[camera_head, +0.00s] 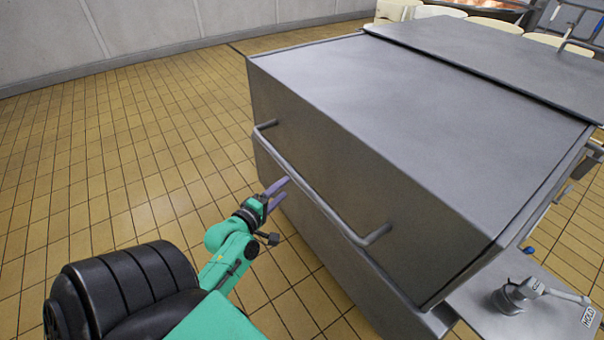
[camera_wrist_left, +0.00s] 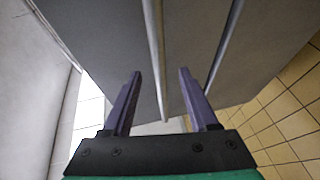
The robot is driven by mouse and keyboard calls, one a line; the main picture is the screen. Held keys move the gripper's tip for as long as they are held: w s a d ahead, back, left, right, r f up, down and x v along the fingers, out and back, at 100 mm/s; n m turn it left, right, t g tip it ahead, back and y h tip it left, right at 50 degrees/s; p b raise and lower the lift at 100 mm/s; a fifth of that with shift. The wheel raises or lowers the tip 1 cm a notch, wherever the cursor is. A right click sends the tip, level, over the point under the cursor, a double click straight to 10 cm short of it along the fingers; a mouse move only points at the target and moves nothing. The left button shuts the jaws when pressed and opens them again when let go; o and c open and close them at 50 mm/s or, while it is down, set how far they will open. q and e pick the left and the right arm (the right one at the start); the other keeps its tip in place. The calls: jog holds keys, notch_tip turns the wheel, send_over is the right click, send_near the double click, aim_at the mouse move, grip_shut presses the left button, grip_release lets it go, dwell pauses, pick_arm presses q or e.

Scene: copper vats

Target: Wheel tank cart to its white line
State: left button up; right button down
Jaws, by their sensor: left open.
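The tank cart (camera_head: 400,110) is a large grey metal box with a sloped top, filling the middle and right of the head view. A grey push bar (camera_head: 312,194) runs along its near left side. My left gripper (camera_head: 279,194), with purple fingers on a green arm, is open right by the bar. In the left wrist view, the bar (camera_wrist_left: 155,45) runs lengthwise between the open fingers (camera_wrist_left: 160,72). I cannot tell how deep it sits between them; nothing is clamped. My right gripper is out of view. I make out no white line on the floor in the head view.
Yellow tiled floor (camera_head: 110,165) lies open left of the cart, up to a pale wall (camera_head: 120,30). A low metal plate (camera_head: 480,305) with a lever and a HOLD tag (camera_head: 588,316) sticks out at bottom right. Pale rounded objects (camera_head: 480,22) stand behind the cart.

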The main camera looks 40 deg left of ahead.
pick_arm(q)
jog(key=w+f, duration=0.1)
jog(key=w, duration=1)
jog(key=shift+a+f+b, duration=0.3)
jog(key=shift+f, duration=0.1)
jog(key=shift+w, duration=0.1)
grip_shut()
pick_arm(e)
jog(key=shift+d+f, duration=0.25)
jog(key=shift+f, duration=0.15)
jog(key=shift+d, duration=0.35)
